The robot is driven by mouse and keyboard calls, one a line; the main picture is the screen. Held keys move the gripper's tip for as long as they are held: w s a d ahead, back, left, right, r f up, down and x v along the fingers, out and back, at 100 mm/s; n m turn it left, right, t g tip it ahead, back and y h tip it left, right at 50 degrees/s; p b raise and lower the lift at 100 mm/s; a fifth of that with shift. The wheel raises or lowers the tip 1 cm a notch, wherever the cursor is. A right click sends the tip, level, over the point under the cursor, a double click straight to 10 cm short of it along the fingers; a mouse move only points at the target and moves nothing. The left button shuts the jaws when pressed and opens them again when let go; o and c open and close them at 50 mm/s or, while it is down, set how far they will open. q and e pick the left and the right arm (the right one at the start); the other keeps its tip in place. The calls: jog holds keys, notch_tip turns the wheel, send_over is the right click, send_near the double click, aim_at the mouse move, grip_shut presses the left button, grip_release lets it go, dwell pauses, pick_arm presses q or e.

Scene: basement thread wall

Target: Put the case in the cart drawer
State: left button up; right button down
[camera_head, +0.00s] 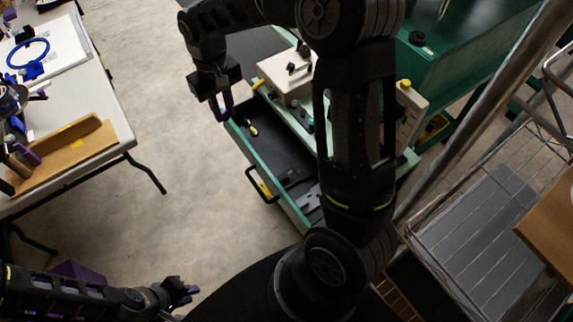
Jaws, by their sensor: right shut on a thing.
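The green cart's drawer (262,160) is pulled out, with a black inside and a black front handle (262,186). A small yellow-and-black item and dark flat pieces lie in it. I cannot pick out the case with certainty. My right arm hides part of the cart and drawer. My left gripper (187,292) is low in the picture, away from the cart; its finger gap is unclear.
A pale box-like block (280,72) with dark items sits on the cart top. A white table (105,105) with a cardboard tray (68,152) stands at left. Bare floor (190,190) lies between table and cart.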

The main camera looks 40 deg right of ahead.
jog(key=s+d+f+b, duration=0.6)
jog(key=s+d+f, duration=0.4)
jog(key=d, duration=0.1)
jog(key=shift+d+f+m+g, duration=0.3)
jog(key=shift+m, duration=0.1)
jog(key=b, duration=0.5)
send_over(287, 163)
jog(key=f, duration=0.6)
jog(key=shift+w+f, duration=0.15)
jog(key=shift+w, duration=0.05)
notch_tip(287, 163, down, 4)
jog(key=b, duration=0.3)
